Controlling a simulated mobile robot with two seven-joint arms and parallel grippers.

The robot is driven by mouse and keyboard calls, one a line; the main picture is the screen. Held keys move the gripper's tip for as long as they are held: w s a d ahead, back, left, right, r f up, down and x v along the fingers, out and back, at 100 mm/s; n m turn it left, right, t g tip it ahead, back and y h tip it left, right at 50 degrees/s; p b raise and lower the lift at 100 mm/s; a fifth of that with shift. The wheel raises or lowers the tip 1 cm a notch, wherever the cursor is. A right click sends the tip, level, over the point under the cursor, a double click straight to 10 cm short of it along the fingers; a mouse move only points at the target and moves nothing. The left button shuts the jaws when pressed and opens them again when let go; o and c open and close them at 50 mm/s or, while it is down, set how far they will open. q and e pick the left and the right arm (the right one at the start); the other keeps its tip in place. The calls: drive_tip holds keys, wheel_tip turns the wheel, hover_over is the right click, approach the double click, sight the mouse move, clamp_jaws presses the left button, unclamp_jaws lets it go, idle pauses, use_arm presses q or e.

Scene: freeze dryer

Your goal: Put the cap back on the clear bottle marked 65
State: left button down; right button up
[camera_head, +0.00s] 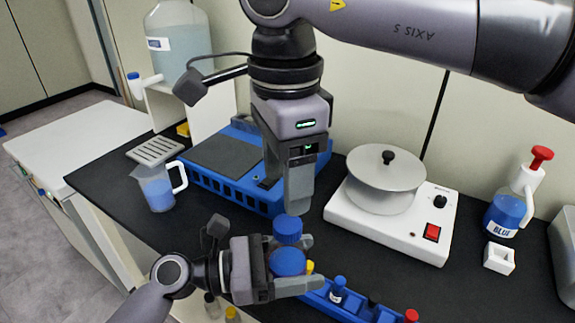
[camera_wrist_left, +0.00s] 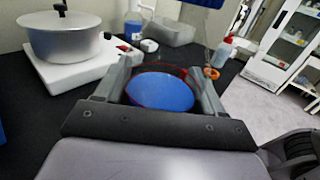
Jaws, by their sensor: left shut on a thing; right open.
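My left gripper (camera_head: 300,266) is shut around the clear bottle (camera_head: 288,262) and holds it above the front of the bench. Blue shows in the bottle's lower part, also in the left wrist view (camera_wrist_left: 160,92). The blue cap (camera_head: 287,228) is at the bottle's upper end; part of a blue piece, likely this cap (camera_wrist_left: 205,3), shows at the wrist view's top edge. I cannot tell whether the cap is seated or only resting. My right gripper (camera_head: 298,208) is open, pointing down, with a finger just behind or beside the cap. The mark 65 is not readable.
A blue rack (camera_head: 215,185) lies behind the grippers. A white device with a metal bowl (camera_head: 385,180) stands to the right. A small blue vial rack (camera_head: 350,304) is at the front. A jug (camera_head: 158,190) stands left, and a wash bottle marked BLUE (camera_head: 508,212) far right.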

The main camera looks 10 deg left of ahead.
sight(288, 223)
drive_tip(key=n, duration=0.6)
drive_tip(key=shift+r, duration=0.2)
drive_tip(key=n, duration=0.5)
drive_tip(key=shift+r+n, duration=0.15)
drive_tip(key=shift+n, duration=0.25)
drive_tip(key=shift+d+f, duration=0.1)
drive_tip(key=shift+f, duration=3.95)
drive_tip(key=c, duration=1.1)
